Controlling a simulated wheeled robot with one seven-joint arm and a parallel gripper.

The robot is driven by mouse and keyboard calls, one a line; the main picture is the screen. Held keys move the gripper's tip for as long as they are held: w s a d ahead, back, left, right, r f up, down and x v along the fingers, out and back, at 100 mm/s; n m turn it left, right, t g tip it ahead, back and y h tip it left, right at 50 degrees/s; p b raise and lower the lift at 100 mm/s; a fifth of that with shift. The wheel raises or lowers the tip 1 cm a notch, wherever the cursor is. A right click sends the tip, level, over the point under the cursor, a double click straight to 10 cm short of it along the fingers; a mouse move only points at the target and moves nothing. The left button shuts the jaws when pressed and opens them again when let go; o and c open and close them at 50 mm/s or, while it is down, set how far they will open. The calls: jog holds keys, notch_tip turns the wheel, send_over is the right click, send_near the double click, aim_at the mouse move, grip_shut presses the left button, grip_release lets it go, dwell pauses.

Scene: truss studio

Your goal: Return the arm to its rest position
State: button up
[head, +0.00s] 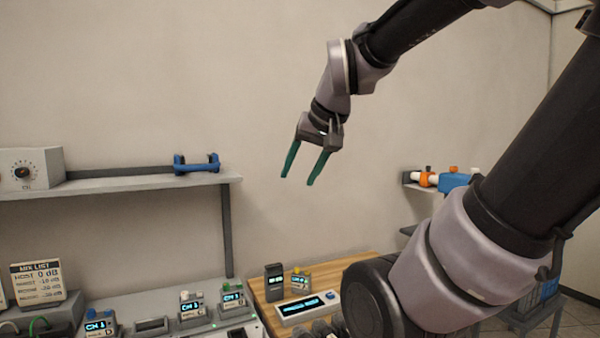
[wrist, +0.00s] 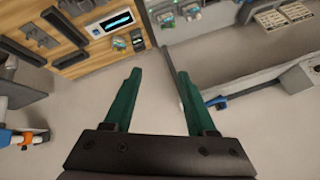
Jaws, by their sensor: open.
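My gripper (head: 301,182) is raised in the air in front of the bare wall in the head view, above the wooden desk top. Its two green fingers point down and stand apart, with nothing between them. In the wrist view the open gripper (wrist: 156,75) also shows empty, with the floor and the desk edge far beyond the fingers. My arm is bent, with its upper part coming in from the top right of the head view.
A wall shelf (head: 120,183) at left carries a blue clamp-like object (head: 196,163) and a dial box (head: 30,168). Below are a wooden desk (head: 345,268) with a display device (head: 307,307) and a grey console (head: 150,305). A small shelf with orange and blue items (head: 450,181) is at right.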

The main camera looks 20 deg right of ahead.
jog(key=shift+s+a+y, duration=0.2)
jog(key=shift+s+a, duration=0.15)
jog(key=shift+s, duration=0.25)
jog(key=shift+s+a+y, duration=0.2)
jog(key=shift+s+a, duration=0.1)
jog(key=shift+s, duration=0.3)
dwell(0.4)
